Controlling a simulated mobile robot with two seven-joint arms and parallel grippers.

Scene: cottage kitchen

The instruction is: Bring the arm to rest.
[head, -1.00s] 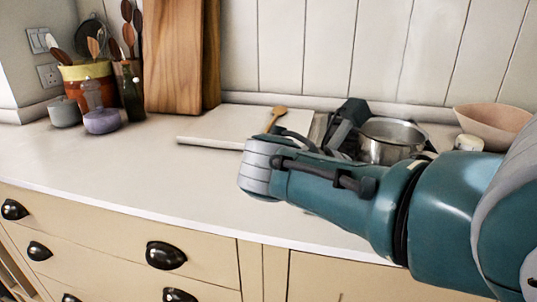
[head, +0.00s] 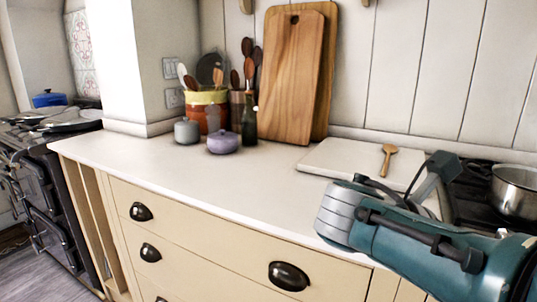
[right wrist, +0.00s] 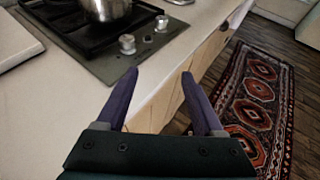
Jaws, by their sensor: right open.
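My right arm reaches in from the lower right of the head view, with its teal and grey links over the front edge of the counter. Its dark gripper (head: 438,178) shows partly behind the forearm. In the right wrist view my right gripper (right wrist: 158,78) is open and empty, its two purple fingers apart. The fingers point over the counter's front edge, near the hob. My left gripper is in neither view.
The counter (head: 230,185) is clear in front. A white board (head: 340,160) with a wooden spoon (head: 387,160), a steel pot (head: 515,190) on the hob (right wrist: 110,50), a utensil crock (head: 207,108), a purple pot (head: 222,143) and cutting boards (head: 290,75) stand behind. A rug (right wrist: 255,100) lies on the floor.

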